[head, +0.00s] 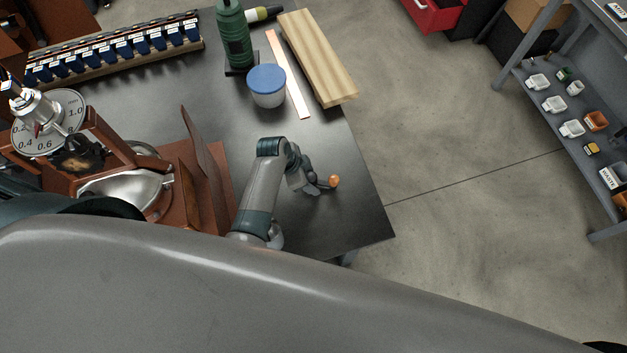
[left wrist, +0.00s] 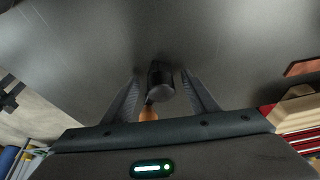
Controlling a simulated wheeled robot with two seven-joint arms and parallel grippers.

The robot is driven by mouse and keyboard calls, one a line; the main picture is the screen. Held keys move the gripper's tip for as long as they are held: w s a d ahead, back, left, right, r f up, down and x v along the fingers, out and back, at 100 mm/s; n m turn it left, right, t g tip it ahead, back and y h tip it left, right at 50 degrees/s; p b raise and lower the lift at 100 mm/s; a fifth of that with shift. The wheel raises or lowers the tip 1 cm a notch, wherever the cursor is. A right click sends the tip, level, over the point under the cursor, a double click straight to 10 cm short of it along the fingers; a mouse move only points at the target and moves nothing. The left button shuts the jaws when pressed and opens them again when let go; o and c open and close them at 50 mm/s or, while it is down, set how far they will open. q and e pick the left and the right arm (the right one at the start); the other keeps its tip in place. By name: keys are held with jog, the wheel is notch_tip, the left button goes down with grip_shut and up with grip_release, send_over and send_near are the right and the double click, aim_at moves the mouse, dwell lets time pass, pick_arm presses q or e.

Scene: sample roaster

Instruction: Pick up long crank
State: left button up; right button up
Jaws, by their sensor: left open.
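The long crank shows in the head view as a round orange-brown knob (head: 333,181) near the right side of the dark table, with a dark part beside it. In the left wrist view its black cylindrical end (left wrist: 160,82) lies between my finger pads, and the knob (left wrist: 148,113) shows behind it, closer to the palm. My left gripper (head: 313,184) is open, low over the table, with its fingers on either side of the crank. Whether the pads touch it I cannot tell. The rest of the crank is hidden by the gripper. My right gripper is not in view.
A blue-lidded tub (head: 267,86), a green bottle (head: 234,38), a thin strip (head: 288,76) and a wooden board (head: 318,58) stand farther back. The brown roaster frame (head: 190,185) is to the left. The table's right edge is close to the crank.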

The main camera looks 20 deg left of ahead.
aim_at(313, 175)
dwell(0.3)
pick_arm(q)
grip_shut()
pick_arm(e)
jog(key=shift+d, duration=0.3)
pick_arm(q)
jog(key=shift+r, duration=0.1)
